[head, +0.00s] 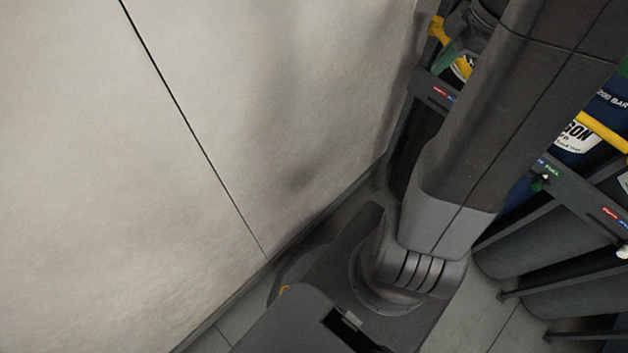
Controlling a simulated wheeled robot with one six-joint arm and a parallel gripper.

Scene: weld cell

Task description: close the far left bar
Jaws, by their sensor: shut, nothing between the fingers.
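A dark rack stands on the right, partly hidden behind my arm. At its far left end, a short yellow piece (438,30) shows at the top, next to the wall. It may be part of the far left bar, but my arm hides most of that bay, and I cannot tell whether the bar is open or shut. Nearer, another yellow bar (602,132) crosses in front of a dark blue gas cylinder (576,136) with a white label. My arm rises from my base to the upper right and leaves the picture. My gripper does not show.
A pale wall (200,150) fills the left and runs close beside my base. The rack's rail (590,199) carries small red and green labels. Grey cylinder bottoms (535,250) and dark rack legs stand at right. Some tiled floor (465,325) is bare between my base and the rack.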

